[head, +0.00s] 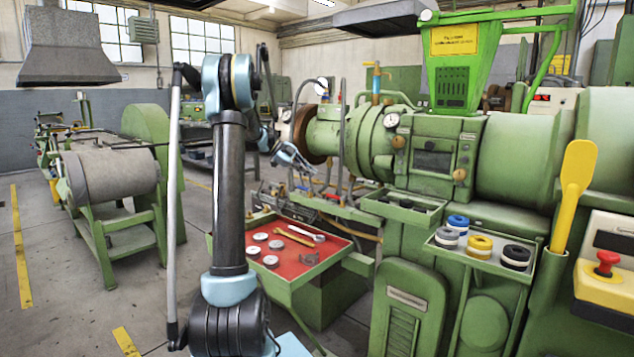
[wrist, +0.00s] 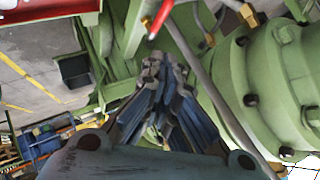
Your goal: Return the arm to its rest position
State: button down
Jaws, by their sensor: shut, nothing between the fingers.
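My arm (head: 230,185), black with light-blue joints, stands upright in the left middle of the head view and bends over at the top. My gripper (head: 308,170) hangs beyond it, in front of the green extruder (head: 435,145) and above and behind the red tray. In the wrist view my gripper (wrist: 165,68) is shut and empty, with its fingers together. Green machine parts and pipes lie beyond the fingertips there, and I cannot tell the exact gap to them.
The red tray (head: 322,261) holds several metal discs and tools. Upright pipes (head: 343,140) stand close to the gripper. A small shelf (head: 492,262) holds several rings, and a yellow paddle (head: 572,190) stands at the right. The floor (head: 70,300) at the left is clear.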

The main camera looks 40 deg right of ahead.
jog(key=s+a+f+n+t+y, duration=0.15)
jog(key=s+a+n, duration=0.35)
jog(key=a, duration=0.5)
jog(key=s+a+n+t+y, duration=0.1)
jog(key=s+a+n+t, duration=0.1)
jog(key=a+n, duration=0.6)
jog(key=s+a+n+t+y, duration=0.15)
jog(key=s+a+n, duration=0.25)
jog(key=a, duration=0.8)
jog(key=s+a+f+n+t+y, duration=0.1)
jog(key=s+a+f+n+y, duration=0.1)
jog(key=s+a+f+n, duration=0.6)
jog(key=s+a+f+n+t+y, duration=0.2)
jog(key=s+a+f+n+y, duration=0.1)
jog(key=s+a+f+n, duration=0.5)
jog(key=s+a+f, duration=0.1)
jog(key=s+a, duration=0.2)
jog(key=a, duration=0.3)
jog(key=shift+f+n, duration=0.3)
jog(key=shift+n, duration=0.1)
jog(key=shift+s+a, duration=0.1)
